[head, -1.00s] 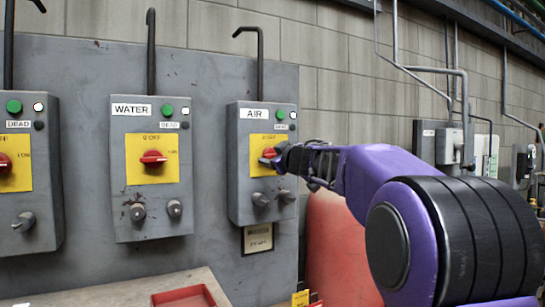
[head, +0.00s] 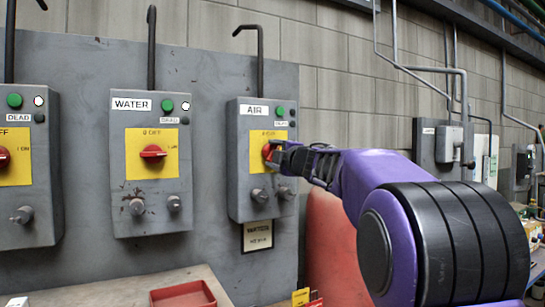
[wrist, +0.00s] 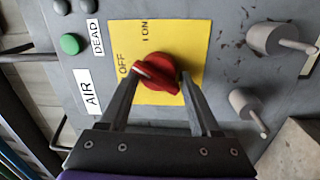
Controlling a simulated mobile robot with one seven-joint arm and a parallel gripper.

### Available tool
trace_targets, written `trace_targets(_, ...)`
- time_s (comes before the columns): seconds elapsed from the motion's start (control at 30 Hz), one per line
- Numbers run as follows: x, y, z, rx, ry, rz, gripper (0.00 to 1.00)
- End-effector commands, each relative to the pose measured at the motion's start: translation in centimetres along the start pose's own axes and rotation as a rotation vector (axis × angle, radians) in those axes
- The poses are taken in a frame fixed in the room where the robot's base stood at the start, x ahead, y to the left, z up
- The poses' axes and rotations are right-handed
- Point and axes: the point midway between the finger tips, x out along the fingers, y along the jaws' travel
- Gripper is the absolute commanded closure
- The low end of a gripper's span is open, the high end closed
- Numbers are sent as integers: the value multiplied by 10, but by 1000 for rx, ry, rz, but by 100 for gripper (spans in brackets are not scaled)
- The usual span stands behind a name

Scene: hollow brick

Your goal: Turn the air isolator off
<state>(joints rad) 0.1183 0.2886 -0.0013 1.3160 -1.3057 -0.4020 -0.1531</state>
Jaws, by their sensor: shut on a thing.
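The air isolator (head: 262,180) is a grey box labelled AIR on the grey panel, with a red rotary knob (head: 267,149) on a yellow plate. The plate and knob (wrist: 157,72) also show in the wrist view, where the picture is turned on its side. The pale-marked end of the knob's ridge points roughly toward the OFF label. The ON label is at the upper side of the plate there. My gripper (head: 272,156) reaches in from the right and is shut on the knob, one finger on each side. In the head view the fingers hide part of the knob.
The WATER isolator (head: 152,190) is to the left, and another similar box labelled DEAD (head: 25,190) is at the far left. Grey stubs (wrist: 270,38) stick out below the air knob's plate. A red tray (head: 183,297) lies on the bench below.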

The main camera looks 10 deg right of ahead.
Motion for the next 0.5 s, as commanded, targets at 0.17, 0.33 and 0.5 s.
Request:
trace_targets(0.17, -2, 5, 7, -167, -2, 14, 92)
trace_targets(0.33, -2, 7, 7, -308, 10, 22, 92)
trace_targets(0.5, -3, 7, 7, -422, 17, 25, 92)
